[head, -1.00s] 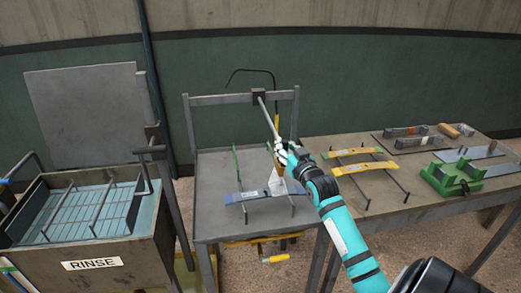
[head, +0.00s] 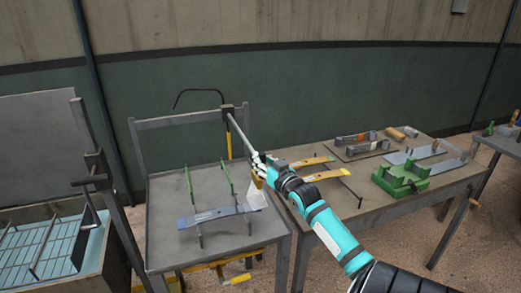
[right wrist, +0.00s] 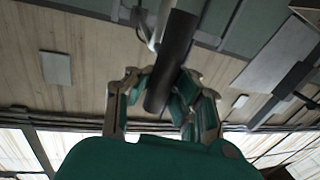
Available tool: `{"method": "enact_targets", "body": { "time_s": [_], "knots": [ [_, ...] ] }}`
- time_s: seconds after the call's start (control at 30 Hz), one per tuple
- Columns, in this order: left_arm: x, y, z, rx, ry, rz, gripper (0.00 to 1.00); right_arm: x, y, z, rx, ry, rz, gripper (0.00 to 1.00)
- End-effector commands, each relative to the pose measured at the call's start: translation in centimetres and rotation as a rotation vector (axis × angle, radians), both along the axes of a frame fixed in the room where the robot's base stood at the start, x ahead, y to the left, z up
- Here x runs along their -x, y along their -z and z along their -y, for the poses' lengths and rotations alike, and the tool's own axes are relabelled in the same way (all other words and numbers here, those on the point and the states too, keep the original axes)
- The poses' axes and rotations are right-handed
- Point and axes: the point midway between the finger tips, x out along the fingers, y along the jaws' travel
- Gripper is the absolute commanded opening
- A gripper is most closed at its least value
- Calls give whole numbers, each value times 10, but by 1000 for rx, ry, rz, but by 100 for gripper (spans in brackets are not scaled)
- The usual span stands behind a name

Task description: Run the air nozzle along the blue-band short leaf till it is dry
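The blue-band leaf (head: 212,216) lies across a rack with green uprights on the grey table, in the head view. My right gripper (head: 259,169) is above and behind its right end. It appears closed around the air nozzle, whose dark cylinder (right wrist: 172,62) sits between the fingers in the right wrist view. A whitish cone (head: 256,196) spreads below the gripper toward the leaf's right end. I cannot tell whether the leaf is wet. My left gripper is not in view.
The rinse tank (head: 55,245) stands at the left. On the right bench, yellow-banded leaves (head: 325,176) lie on another rack near a green fixture (head: 401,177). A post frame (head: 180,120) with a black hook rises behind the grey table.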

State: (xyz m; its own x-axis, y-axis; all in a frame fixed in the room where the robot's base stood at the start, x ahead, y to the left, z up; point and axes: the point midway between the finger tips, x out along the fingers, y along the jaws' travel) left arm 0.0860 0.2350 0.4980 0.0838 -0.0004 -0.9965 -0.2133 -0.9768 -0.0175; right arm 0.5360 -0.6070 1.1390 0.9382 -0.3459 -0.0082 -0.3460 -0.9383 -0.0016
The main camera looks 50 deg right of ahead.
Motion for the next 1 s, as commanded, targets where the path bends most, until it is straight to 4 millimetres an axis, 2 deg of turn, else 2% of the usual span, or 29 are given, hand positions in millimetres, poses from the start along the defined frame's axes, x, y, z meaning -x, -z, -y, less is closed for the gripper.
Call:
{"method": "enact_targets", "body": {
  "time_s": [0.03,0.23,0.57,0.77,1.0],
  "knots": [
    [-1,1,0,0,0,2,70,1,8,-2,-8,-2,-13,16],
    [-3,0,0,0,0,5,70,0,3,-1,-3,-1,-4,42],
    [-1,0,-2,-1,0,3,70,3,0,-1,1,0,1,44],
    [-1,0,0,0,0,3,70,30,2,-11,0,0,-3,44],
    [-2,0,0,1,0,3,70,79,2,-29,-1,1,-5,44]
  ]
}}
